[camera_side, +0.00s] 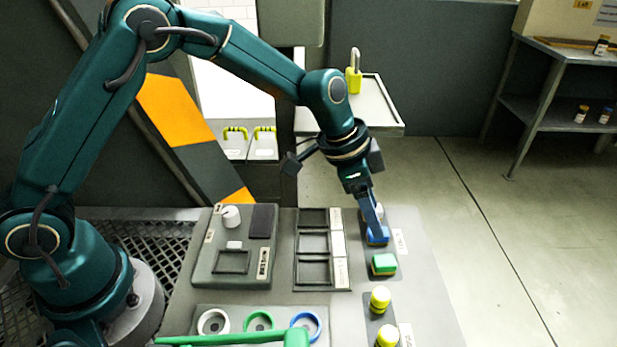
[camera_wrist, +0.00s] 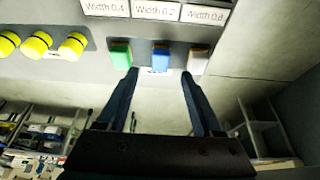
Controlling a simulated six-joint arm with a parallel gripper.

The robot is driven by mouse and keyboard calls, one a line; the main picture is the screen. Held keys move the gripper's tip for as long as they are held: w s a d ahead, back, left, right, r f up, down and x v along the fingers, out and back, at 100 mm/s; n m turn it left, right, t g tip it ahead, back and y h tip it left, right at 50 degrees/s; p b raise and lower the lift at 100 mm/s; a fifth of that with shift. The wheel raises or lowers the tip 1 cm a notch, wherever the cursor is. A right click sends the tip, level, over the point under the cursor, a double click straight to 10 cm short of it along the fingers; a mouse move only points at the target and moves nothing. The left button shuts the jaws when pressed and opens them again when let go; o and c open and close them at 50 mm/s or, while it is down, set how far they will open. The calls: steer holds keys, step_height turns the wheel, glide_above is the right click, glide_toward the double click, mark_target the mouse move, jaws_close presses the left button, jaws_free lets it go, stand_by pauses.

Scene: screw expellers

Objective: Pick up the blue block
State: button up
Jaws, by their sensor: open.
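The blue block (camera_side: 377,239) sits on the right side of the grey work panel, mostly behind and below my fingers in the side view. It also shows in the wrist view (camera_wrist: 160,59), between a green block (camera_wrist: 121,56) and a pale block (camera_wrist: 199,61). My gripper (camera_side: 374,224) points down at the blue block. In the wrist view my gripper (camera_wrist: 159,72) is open, with one fingertip to each side of the blue block and the block just beyond the tips. I cannot tell whether the fingers touch it.
The green block (camera_side: 384,264) lies close in front of the blue one. Yellow cylinders (camera_side: 380,299) stand nearer the camera. Empty square frames (camera_side: 313,245) lie to the left, beside a control box (camera_side: 235,250) with a white knob. Colored rings (camera_side: 305,324) are at the front.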

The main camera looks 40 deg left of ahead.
steer(key=shift+x, duration=2.15)
jaws_close()
